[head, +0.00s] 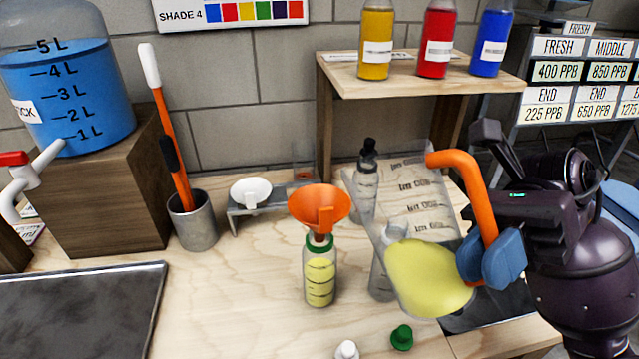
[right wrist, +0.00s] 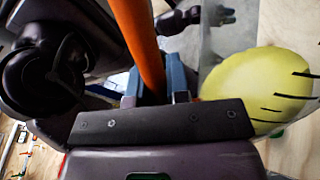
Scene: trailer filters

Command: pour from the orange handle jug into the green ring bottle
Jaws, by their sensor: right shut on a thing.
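The clear jug (head: 412,205) with an orange handle (head: 470,178) is held tilted in the air, its mouth end toward the left. Yellow liquid (head: 428,278) lies in its lower part; it also shows in the right wrist view (right wrist: 258,85). My right gripper (head: 492,262) is shut on the orange handle. The green ring bottle (head: 320,278) stands upright on the table, left of the jug, with yellow liquid inside. An orange funnel (head: 319,205) sits in its neck. I see no stream between jug and funnel. My left gripper is not in view.
A clear bottle with a black top (head: 367,180) and another pale bottle (head: 382,272) stand behind or beside the jug. A green cap (head: 402,337) and a white cap (head: 347,349) lie in front. A dark tray (head: 80,310) is at left; a wooden shelf (head: 420,82) holds coloured bottles.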

